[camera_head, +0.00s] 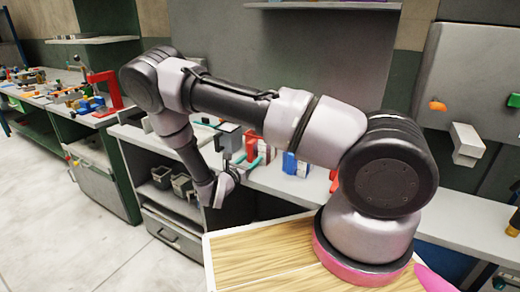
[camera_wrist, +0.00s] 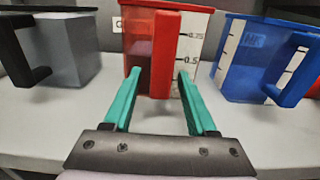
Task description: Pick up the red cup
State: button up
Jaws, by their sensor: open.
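The red cup (camera_wrist: 150,50) stands upright in the middle of the wrist view, its square red handle (camera_wrist: 165,55) facing me. A white panel with dark measuring marks shows on its right side. My gripper (camera_wrist: 157,76) is open, with one teal finger to each side of the handle's line. The fingertips are close to the cup and nothing is clamped. I cannot tell whether a finger touches the cup. In the head view the red cup (camera_head: 252,148) is small and partly hidden by my arm.
A grey cup with a black handle (camera_wrist: 65,48) stands left of the red cup, and a blue cup (camera_wrist: 262,60) stands close on its right. All rest on a pale counter (camera_wrist: 60,120). A wooden tabletop (camera_head: 255,255) lies near my arm's base.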

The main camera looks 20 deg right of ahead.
aim_at(251, 142)
grip_shut()
notch_tip(251, 142, up, 10)
jog(key=shift+r, duration=0.1)
dwell(0.5)
